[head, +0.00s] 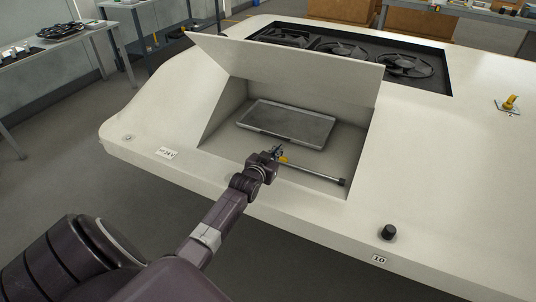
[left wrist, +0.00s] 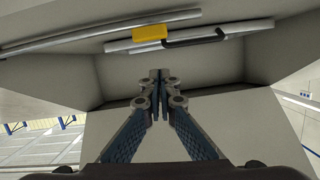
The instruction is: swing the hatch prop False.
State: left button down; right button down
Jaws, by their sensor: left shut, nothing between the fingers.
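The hatch (head: 290,65) is a pale lid standing raised above an open recess in the white body. The hatch prop (head: 315,174) is a thin grey rod with a dark end, lying along the recess's front edge. A yellow piece (head: 284,159) shows at its left end, partly hidden by my gripper. My left gripper (head: 275,152) is at that end. In the left wrist view, its fingers (left wrist: 160,80) are together and empty. The yellow piece (left wrist: 149,33) and a black hooked handle (left wrist: 195,39) appear beyond them, apart from the fingertips in the picture. My right gripper is not in view.
A grey tray (head: 288,122) lies in the recess. Behind the hatch is a dark bay with several fans (head: 405,65). A black knob (head: 388,232) and a yellow switch (head: 510,102) stand on the right surface. A bench (head: 60,45) stands at the far left.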

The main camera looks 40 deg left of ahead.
pick_arm(q)
jog(key=v, duration=1)
jog(key=s+d+f+g, duration=0.1)
jog(key=d, duration=0.1)
jog(key=s+d+f+m+h, duration=0.1)
jog(key=s+d+f, duration=0.1)
jog(key=d, duration=0.1)
jog(key=s+d+f+g+h, duration=0.1)
jog(key=s+d, duration=0.1)
jog(key=d, duration=0.1)
jog(key=shift+s+f+g, duration=0.2)
jog(key=shift+f+g, duration=0.1)
jog(key=shift+f, duration=0.1)
jog(key=s+d+f+m+g+h, duration=0.1)
jog(key=s+d+g, duration=0.3)
jog(key=s, duration=0.5)
jog(key=s+d+f+m+g, duration=0.1)
jog(key=s+d+g, duration=0.1)
jog(key=s+d, duration=0.55)
jog(key=s+d+m+g+h, duration=0.15)
jog(key=s+d, duration=0.25)
jog(key=s, duration=0.5)
notch_tip(320, 180, down, 28)
jog(key=s+g, duration=0.2)
jog(key=s, duration=0.1)
jog(key=s+a+f+g, duration=0.1)
jog(key=s+a+f, duration=0.1)
jog(key=s+f, duration=1.3)
jog(key=shift+s+a, duration=0.3)
jog(key=shift+s, duration=0.4)
